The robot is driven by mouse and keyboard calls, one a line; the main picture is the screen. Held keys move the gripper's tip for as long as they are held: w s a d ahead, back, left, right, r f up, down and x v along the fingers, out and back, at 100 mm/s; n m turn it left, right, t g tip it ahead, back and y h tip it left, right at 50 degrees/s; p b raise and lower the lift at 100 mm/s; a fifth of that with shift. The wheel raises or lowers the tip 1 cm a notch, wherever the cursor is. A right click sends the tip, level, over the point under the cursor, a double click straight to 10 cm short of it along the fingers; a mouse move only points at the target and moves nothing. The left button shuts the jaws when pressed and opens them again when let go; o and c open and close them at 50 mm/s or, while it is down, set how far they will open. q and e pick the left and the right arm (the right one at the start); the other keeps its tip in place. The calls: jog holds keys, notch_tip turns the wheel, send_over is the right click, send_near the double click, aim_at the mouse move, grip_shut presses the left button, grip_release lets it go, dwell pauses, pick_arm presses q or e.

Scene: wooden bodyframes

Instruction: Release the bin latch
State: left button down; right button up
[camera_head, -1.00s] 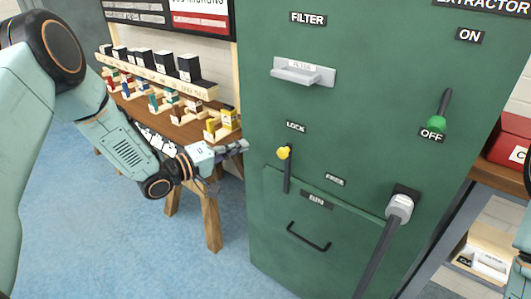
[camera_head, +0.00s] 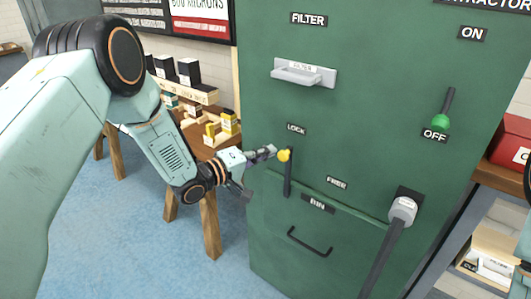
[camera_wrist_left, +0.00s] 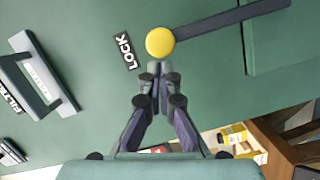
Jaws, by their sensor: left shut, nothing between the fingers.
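The bin latch is a dark lever with a yellow knob (camera_head: 284,155) at its top, on the front of the green extractor cabinet (camera_head: 390,150). The knob is up by the LOCK label (camera_head: 296,129), and the lever hangs down from it. My left gripper (camera_head: 272,153) is shut and empty, its tips right at the left side of the knob. In the left wrist view the shut fingertips (camera_wrist_left: 156,68) sit just below the yellow knob (camera_wrist_left: 160,43); I cannot tell whether they touch. The FREE label (camera_head: 337,183) is lower right. My right gripper is out of view.
Below the latch is the bin front with a dark handle (camera_head: 309,242). A grey hose (camera_head: 386,240) runs down at the right. The filter handle (camera_head: 302,73) and the ON/OFF lever (camera_head: 441,122) are above. A wooden bench (camera_head: 205,215) stands left of the cabinet.

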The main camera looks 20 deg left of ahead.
pick_arm(q)
jog(key=shift+d, duration=0.15)
jog(key=shift+s+r+m+p, duration=0.1)
jog(key=shift+r+m+p, duration=0.05)
jog(key=shift+m+p, duration=0.15)
jog(key=shift+d, duration=0.15)
